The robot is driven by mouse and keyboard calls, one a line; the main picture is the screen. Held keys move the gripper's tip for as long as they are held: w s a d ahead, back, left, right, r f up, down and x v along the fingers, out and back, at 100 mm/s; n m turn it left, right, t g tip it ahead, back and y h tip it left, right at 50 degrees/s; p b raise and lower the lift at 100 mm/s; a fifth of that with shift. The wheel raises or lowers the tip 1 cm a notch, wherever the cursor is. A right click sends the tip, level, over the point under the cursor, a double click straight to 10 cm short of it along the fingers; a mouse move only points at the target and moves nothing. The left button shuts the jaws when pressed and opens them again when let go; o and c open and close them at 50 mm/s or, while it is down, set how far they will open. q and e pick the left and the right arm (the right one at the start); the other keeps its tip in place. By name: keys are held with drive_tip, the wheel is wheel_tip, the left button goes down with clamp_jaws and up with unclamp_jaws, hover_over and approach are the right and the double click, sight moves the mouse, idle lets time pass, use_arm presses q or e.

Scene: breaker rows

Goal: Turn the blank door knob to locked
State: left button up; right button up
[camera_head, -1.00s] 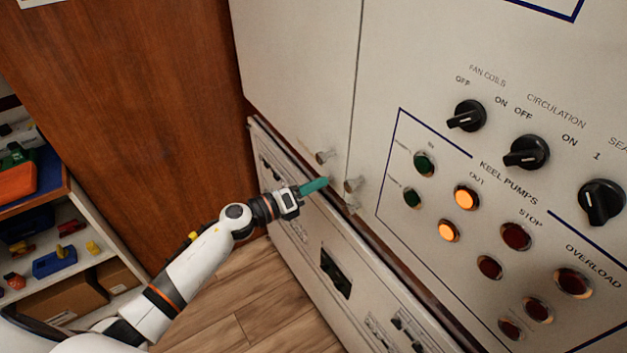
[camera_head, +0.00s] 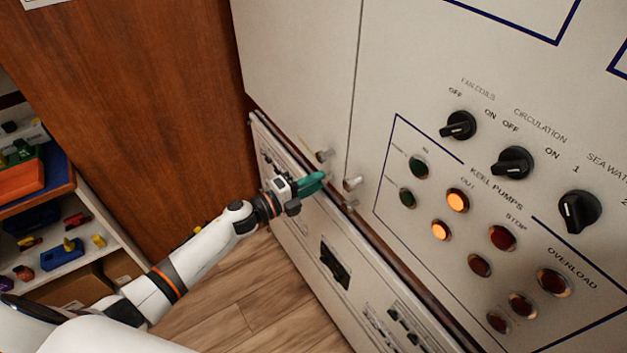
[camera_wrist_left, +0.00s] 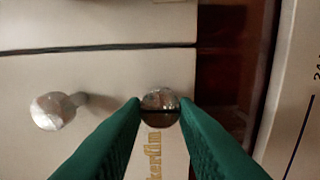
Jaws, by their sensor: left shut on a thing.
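My left gripper (camera_head: 316,181), with green fingers, reaches the lower edge of the plain left cabinet door (camera_head: 297,60). In the left wrist view its fingertips (camera_wrist_left: 160,104) are shut on a small round metal knob (camera_wrist_left: 160,98). A dark slot runs crosswise over the knob's face, level in that view. In the head view the fingers hide this knob. A second metal knob (camera_head: 323,155) sits just above the fingers on the same door; it also shows at left in the wrist view (camera_wrist_left: 47,111). My right gripper is out of view.
Black rotary switches (camera_head: 512,162) and lit orange lamps (camera_head: 457,201) are farther right. A lower panel (camera_head: 300,225) juts below; a shelf (camera_head: 80,255) stands left.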

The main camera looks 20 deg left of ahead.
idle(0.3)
use_arm(q)
drive_tip(key=o, duration=1)
drive_tip(key=shift+a, duration=0.1)
drive_tip(key=shift+b+v, duration=1.7)
drive_tip(key=shift+v, duration=4.3)
